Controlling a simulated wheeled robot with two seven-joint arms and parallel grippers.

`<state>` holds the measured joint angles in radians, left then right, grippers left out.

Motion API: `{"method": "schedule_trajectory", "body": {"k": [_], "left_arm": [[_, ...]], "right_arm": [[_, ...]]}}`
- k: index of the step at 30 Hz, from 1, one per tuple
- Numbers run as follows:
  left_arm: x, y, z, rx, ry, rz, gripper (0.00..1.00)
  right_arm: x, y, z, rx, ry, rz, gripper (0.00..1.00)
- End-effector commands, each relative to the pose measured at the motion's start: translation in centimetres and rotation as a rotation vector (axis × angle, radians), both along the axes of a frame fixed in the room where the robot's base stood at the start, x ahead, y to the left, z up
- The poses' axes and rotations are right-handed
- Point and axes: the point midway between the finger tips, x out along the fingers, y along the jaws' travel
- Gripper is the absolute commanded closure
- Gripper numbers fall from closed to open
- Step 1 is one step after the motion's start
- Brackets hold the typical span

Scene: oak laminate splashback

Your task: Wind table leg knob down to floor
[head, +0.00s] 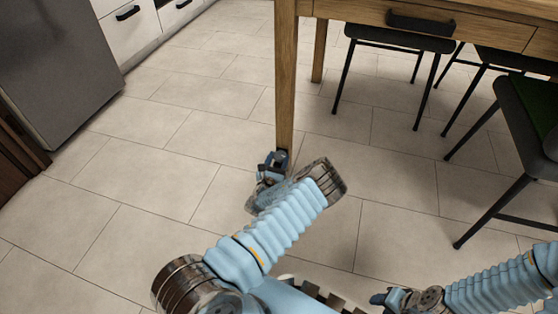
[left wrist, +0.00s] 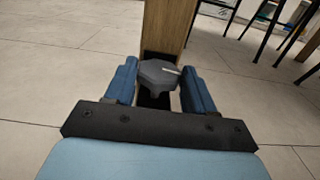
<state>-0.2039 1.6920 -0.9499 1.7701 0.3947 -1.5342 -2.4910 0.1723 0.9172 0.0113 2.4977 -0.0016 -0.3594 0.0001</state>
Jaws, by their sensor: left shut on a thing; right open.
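The wooden table leg (head: 285,85) comes down to the tiled floor in the middle of the head view. In the left wrist view, the table leg (left wrist: 169,28) ends in a dark foot. A dark grey, many-sided knob (left wrist: 158,73) with a light mark on top sits at the base of the leg. My left gripper (head: 273,163) is at the foot of the leg. In the left wrist view its two blue fingers (left wrist: 158,88) stand on either side of the knob, shut on it. My right gripper (head: 385,299) is at the bottom right, open and away from the leg.
The wooden table (head: 470,12) with a dark drawer handle spans the top right. Dark chairs (head: 400,38) stand under it, and one with a green seat (head: 538,105) is at the right edge. A grey appliance (head: 60,65) stands at the left. The floor tiles between are clear.

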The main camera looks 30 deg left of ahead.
Motion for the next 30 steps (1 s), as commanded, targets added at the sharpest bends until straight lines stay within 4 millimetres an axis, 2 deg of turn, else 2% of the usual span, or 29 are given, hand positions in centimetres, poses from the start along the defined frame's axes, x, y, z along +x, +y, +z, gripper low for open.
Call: {"method": "schedule_trajectory", "body": {"k": [15, 21, 30], "left_arm": [[-0.1, 1.1, -0.1, -0.001, 0.001, -0.426, 0.77], [0.0, 1.3, 0.0, -0.001, 0.0, -0.535, 0.77], [0.1, 1.5, 0.1, 0.0, -0.003, -0.607, 0.77]], "right_arm": [[0.0, 0.0, 0.0, 0.0, 0.0, 0.0, 0.57], [0.0, 0.0, 0.0, 0.0, 0.0, 0.0, 0.57], [0.0, 0.0, 0.0, 0.0, 0.0, 0.0, 0.57]]}}
